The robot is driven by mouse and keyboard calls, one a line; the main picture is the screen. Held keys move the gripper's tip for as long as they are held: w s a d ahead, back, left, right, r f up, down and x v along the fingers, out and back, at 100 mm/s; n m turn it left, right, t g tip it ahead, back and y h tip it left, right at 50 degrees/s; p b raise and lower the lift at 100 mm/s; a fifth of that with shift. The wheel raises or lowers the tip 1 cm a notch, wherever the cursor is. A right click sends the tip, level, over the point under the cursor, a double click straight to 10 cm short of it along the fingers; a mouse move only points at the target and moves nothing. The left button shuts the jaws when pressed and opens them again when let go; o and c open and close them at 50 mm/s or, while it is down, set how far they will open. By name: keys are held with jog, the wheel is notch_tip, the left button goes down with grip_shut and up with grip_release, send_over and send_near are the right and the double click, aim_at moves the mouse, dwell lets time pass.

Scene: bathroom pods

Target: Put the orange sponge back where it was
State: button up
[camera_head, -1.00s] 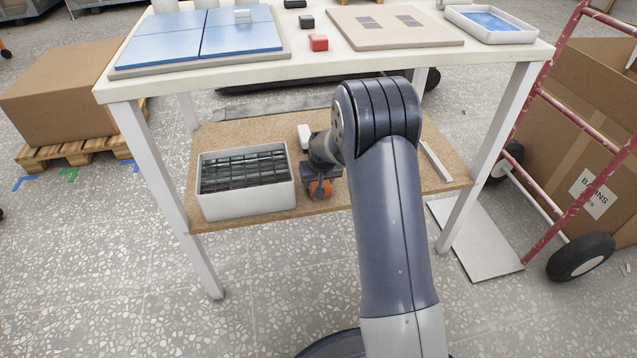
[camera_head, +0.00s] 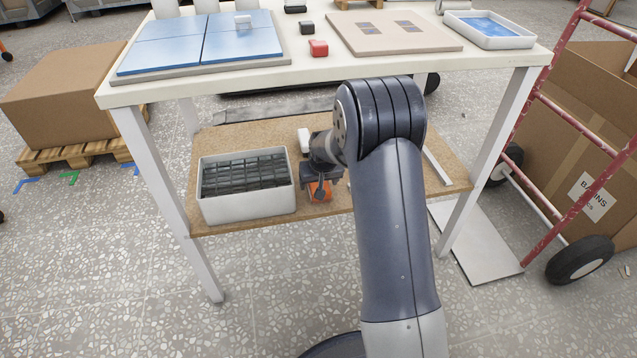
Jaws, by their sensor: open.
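The orange sponge (camera_head: 322,194) is on the lower wooden shelf (camera_head: 345,198) of the table, near its front edge, just right of the white bin. My gripper (camera_head: 318,184) points down right at the sponge and hides part of it. The jaws are open, with the sponge at or between the fingertips. I cannot tell whether a finger touches it.
The white bin (camera_head: 248,207) holds dark grey pieces in rows. A small white block (camera_head: 304,140) stands behind my gripper. The tabletop (camera_head: 300,72) overhangs the shelf. A red block (camera_head: 318,48) and blue tiles (camera_head: 240,35) lie on top. A red hand truck (camera_head: 540,110) stands right.

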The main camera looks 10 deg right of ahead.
jog(key=p+v, duration=0.3)
jog(key=v, duration=0.7)
